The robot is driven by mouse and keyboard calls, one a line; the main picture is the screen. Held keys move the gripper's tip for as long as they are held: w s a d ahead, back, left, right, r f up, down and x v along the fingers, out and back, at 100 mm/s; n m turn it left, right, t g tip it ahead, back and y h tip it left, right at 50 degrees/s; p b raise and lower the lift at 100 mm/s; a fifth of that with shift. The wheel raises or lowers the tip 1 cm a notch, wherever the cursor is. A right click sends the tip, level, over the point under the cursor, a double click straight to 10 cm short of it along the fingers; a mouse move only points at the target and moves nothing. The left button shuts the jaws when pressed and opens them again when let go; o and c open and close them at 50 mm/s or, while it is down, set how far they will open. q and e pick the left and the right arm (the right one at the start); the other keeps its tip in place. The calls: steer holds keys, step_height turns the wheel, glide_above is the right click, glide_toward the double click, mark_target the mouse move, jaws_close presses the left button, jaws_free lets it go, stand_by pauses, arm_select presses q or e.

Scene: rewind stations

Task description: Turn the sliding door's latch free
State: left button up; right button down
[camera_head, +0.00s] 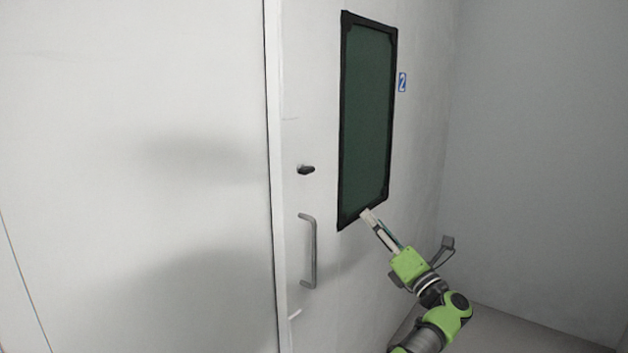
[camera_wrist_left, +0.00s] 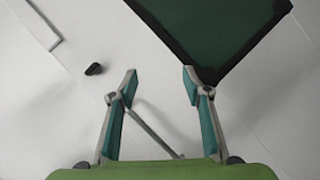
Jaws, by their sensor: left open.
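The latch (camera_head: 306,169) is a small dark knob on the pale sliding door (camera_head: 318,70), above the door's grey bar handle (camera_head: 312,250). In the left wrist view the latch (camera_wrist_left: 94,69) lies left of the fingers, and the handle (camera_wrist_left: 152,132) shows between them. My left gripper (camera_head: 368,216) is near the lower edge of the dark window, to the right of and below the latch. In the left wrist view its two fingers (camera_wrist_left: 159,72) are apart with nothing between them. The latch is clear of both fingers. My right gripper is not in view.
A dark-framed green window (camera_head: 366,115) is set in the door, with a small blue sign (camera_head: 402,82) beside it. A white wall panel (camera_head: 130,120) fills the left. A plain grey wall (camera_head: 540,130) stands at the right. The door face between gripper and latch looks clear.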

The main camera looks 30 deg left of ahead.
mark_target(311, 171)
arm_select(q)
steer(key=s+r+n+g+h+b, duration=0.1)
steer(key=s+r+n+g, duration=0.35)
steer(key=r+n, duration=0.25)
steer(key=s+r+n+g+h, duration=0.1)
steer(key=s+r+n+g, duration=0.3)
steer(key=r+n+g, duration=0.15)
steer(key=shift+n+t, duration=0.4)
steer(key=shift+n, duration=0.05)
steer(key=a+p, duration=0.1)
steer(key=a, duration=0.3)
steer(key=a+p, duration=0.1)
steer(key=a, duration=0.3)
steer(key=a+r+p, duration=0.1)
steer(key=a, duration=0.3)
steer(key=shift+w, duration=0.35)
steer(key=shift+a+f, duration=0.1)
steer(key=shift+a, duration=0.65)
steer(key=shift+w, duration=0.1)
steer(key=c, duration=1.1)
